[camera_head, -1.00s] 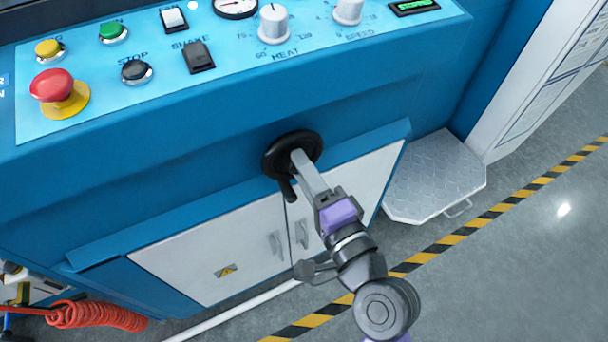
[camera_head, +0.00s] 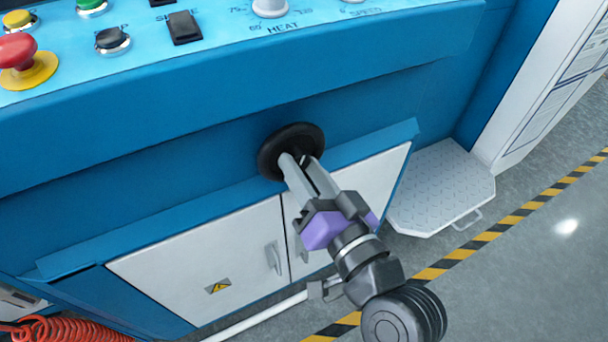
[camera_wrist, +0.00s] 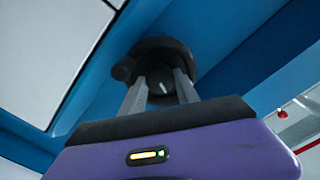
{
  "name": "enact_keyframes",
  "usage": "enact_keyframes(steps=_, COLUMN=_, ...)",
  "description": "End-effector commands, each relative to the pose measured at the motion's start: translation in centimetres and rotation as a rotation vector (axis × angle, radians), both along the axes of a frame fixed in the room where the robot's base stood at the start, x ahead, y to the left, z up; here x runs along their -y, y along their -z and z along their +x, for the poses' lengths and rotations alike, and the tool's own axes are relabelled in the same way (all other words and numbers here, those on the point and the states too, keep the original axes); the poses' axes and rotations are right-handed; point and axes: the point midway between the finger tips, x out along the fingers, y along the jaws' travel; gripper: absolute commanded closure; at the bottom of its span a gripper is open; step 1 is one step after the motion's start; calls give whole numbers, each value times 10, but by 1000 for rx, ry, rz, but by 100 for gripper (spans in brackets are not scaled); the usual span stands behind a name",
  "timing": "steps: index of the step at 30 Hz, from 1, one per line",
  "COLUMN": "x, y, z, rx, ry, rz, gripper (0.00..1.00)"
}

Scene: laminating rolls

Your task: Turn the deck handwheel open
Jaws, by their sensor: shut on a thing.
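The deck handwheel (camera_head: 270,152) is a black round wheel on the blue front of the machine, just above the white cabinet doors. It also shows in the wrist view (camera_wrist: 160,45), with a short dark handle knob (camera_wrist: 122,70) at its left side. My gripper (camera_head: 297,162) reaches it from below right, its two grey fingers at the hub and shut on the wheel. In the wrist view the fingertips (camera_wrist: 160,84) lie either side of the hub. The exact contact is partly hidden by the fingers in the head view, where the knob cannot be made out.
The control panel (camera_head: 215,50) with the red stop button (camera_head: 17,50) sits above. White cabinet doors (camera_head: 205,262) with handles lie below. A grey tread-plate step (camera_head: 440,185) stands to the right, near a yellow-black floor stripe (camera_head: 500,222). A red coiled hose (camera_head: 70,330) is at lower left.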

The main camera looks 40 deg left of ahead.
Motion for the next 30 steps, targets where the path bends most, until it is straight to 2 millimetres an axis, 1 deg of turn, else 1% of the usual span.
enact_keyframes(steps=1, x=0, y=4, z=0, rx=26, ry=-1, rz=-14, gripper=100)
enact_keyframes(steps=6, x=0, y=4, z=0, rx=104, ry=-2, rz=-48, gripper=100)
enact_keyframes(steps=12, x=0, y=3, z=-1, rx=157, ry=-2, rz=-70, gripper=100)
enact_keyframes(steps=28, x=0, y=3, z=-1, rx=175, ry=-2, rz=-79, gripper=100)
enact_keyframes(steps=29, x=0, y=3, z=-1, rx=175, ry=-2, rz=-79, gripper=57)
enact_keyframes(steps=30, x=0, y=3, z=-1, rx=174, ry=-2, rz=-78, gripper=49)
